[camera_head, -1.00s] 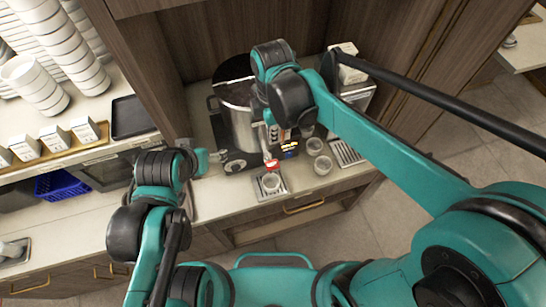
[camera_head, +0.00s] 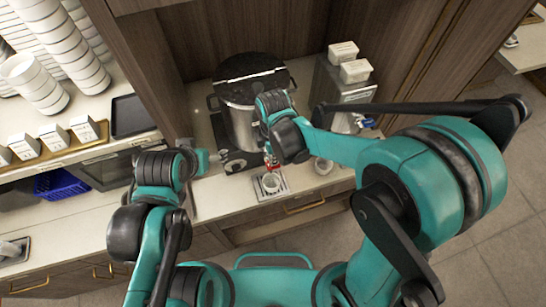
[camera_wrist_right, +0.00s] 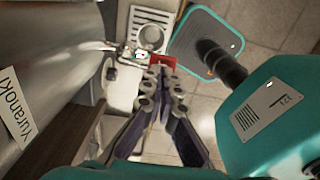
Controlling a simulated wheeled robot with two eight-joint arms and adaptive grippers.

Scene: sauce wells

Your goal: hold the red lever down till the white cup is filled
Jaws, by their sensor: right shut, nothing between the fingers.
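The white cup (camera_head: 271,182) stands upright on a small drip tray (camera_head: 266,196) in front of the large steel pot (camera_head: 240,118). The red lever (camera_head: 270,165) is above the cup, at the pot's front. My right gripper is shut and empty, its fingers mostly hidden behind my arm in the head view. In the right wrist view its fingertips (camera_wrist_right: 158,73) are at the red lever (camera_wrist_right: 162,62), overlapping its edge; I cannot tell if they press on it. The cup's fill level is not clear. My left gripper (camera_head: 201,162) is at the counter's left; its fingers are not clear.
A steel dispenser (camera_head: 340,92) with white containers on top stands at the back right.

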